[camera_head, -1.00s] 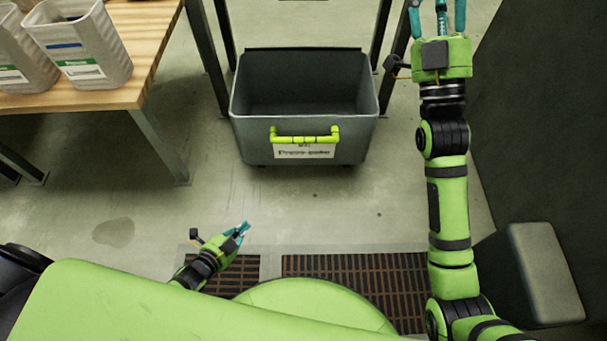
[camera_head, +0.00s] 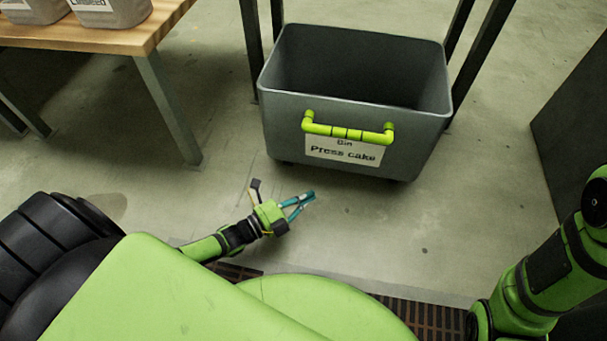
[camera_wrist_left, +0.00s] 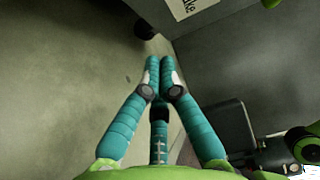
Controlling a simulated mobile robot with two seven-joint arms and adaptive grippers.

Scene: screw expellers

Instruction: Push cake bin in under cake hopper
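The cake bin (camera_head: 290,130) is a grey open tub labelled "Bin Press cake", standing on the floor. Its yellow-green handle (camera_head: 348,132) is on the side facing me. My left gripper (camera_head: 309,197) is low, in front of the bin and below its label, apart from the handle. Its teal fingers meet at the tips with nothing between them, as the left wrist view (camera_wrist_left: 160,78) shows. Part of the bin's label (camera_wrist_left: 190,7) is at the top of that view. My right gripper is out of frame; only my right arm shows. The cake hopper is not visible.
Dark frame legs (camera_head: 482,62) rise on both sides behind the bin. A wooden table (camera_head: 110,42) with containers stands at the left. A dark panel (camera_head: 575,125) is at the right. Floor in front of the bin is clear, with a rusty grate (camera_head: 440,318) near my base.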

